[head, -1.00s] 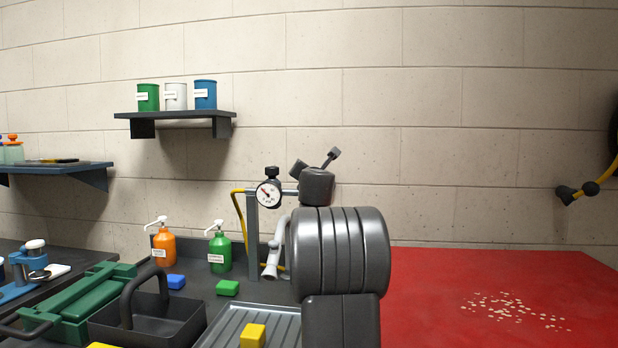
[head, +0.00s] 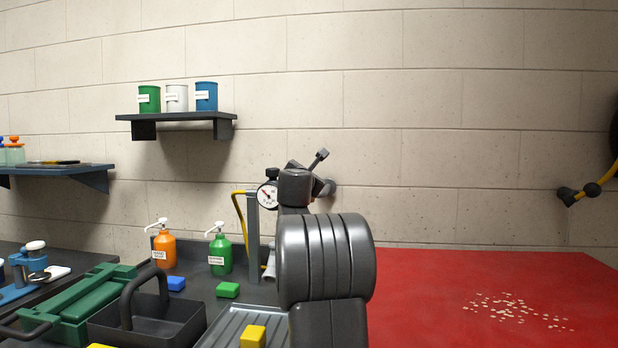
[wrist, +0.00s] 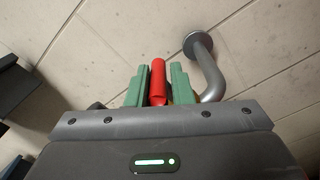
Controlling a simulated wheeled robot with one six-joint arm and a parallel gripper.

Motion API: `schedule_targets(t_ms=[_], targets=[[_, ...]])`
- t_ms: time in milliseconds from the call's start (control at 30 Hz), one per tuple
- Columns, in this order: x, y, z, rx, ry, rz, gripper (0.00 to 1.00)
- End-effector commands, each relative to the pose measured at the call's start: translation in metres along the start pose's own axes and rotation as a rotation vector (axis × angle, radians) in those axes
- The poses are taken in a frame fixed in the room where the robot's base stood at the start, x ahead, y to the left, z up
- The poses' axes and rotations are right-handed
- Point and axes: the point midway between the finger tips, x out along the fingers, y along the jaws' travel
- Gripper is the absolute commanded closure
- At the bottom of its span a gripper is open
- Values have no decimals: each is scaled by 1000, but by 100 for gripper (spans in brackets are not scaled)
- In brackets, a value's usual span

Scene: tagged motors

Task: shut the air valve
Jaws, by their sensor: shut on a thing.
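The valve's red handle (wrist: 158,84) shows in the wrist view, standing between the two green fingers of my gripper (wrist: 161,68). My gripper is shut on this red handle. A grey bent pipe (wrist: 212,78) runs beside the right finger to a round flange on the wall. The valve body is hidden behind my gripper, so I cannot tell the handle's angle to the pipe. In the head view my arm hides the valve and handle. A white-faced gauge (head: 267,196) shows beside my wrist, partly covered by it.
A grey post (head: 253,230) and yellow hose (head: 239,212) stand left of my arm. An orange pump bottle (head: 164,246) and a green one (head: 220,250) stand on the bench. A dark carrier (head: 184,318) is nearer. The red surface (head: 430,300) at right is mostly clear.

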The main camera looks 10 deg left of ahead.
Motion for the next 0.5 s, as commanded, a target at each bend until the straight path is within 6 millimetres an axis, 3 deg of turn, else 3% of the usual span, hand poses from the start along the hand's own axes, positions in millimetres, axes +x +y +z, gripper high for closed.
schedule_targets(t_ms=[500], targets=[[-1,5,0,1,-22,-26,100]])
